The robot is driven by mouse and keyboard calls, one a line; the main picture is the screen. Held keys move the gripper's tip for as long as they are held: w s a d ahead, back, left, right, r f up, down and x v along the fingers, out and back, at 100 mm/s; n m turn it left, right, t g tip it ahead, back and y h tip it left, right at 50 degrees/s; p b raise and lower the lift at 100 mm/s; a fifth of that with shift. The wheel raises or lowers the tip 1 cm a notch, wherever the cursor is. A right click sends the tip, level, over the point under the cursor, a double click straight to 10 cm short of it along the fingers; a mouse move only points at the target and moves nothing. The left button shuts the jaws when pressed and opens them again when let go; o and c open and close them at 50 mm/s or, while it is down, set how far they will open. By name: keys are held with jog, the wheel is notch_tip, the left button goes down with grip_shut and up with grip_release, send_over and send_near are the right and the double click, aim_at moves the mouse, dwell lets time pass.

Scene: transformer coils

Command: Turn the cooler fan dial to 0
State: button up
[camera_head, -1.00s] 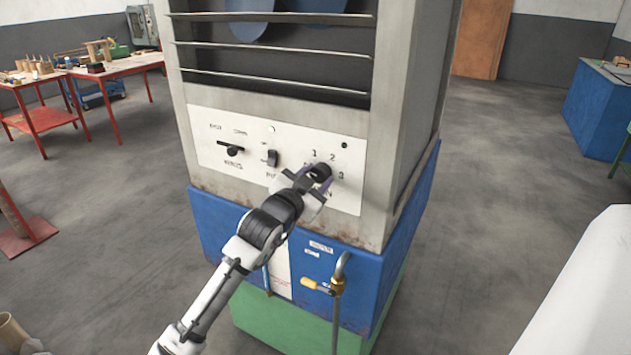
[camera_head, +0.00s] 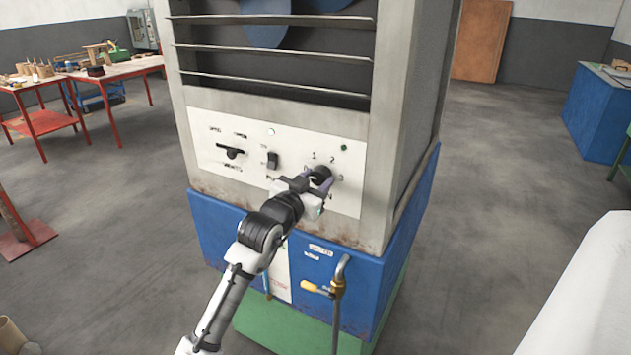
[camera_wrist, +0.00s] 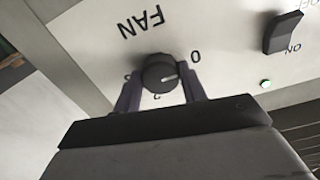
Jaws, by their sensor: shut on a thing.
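The black round fan dial (camera_head: 320,173) is on the right part of the white control panel (camera_head: 230,150), with 1, 2 and 3 printed around it. My gripper (camera_head: 320,177) is at the dial with a finger on each side. In the wrist view the gripper (camera_wrist: 161,80) is shut on the dial (camera_wrist: 158,73). There the panel appears upside down, with the word FAN above the dial. The right finger covers part of the scale.
A black rocker switch (camera_head: 272,160) and a selector knob (camera_head: 232,152) are left of the dial. Below are a pipe and yellow-handled tap (camera_head: 315,287) on the blue base. Metal slats (camera_head: 270,50) are above.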

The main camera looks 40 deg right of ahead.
jog(key=o, duration=1)
jog(key=shift+c, duration=0.2)
jog(key=b+v, duration=0.5)
jog(key=v, duration=0.9)
jog(key=shift+d, duration=0.1)
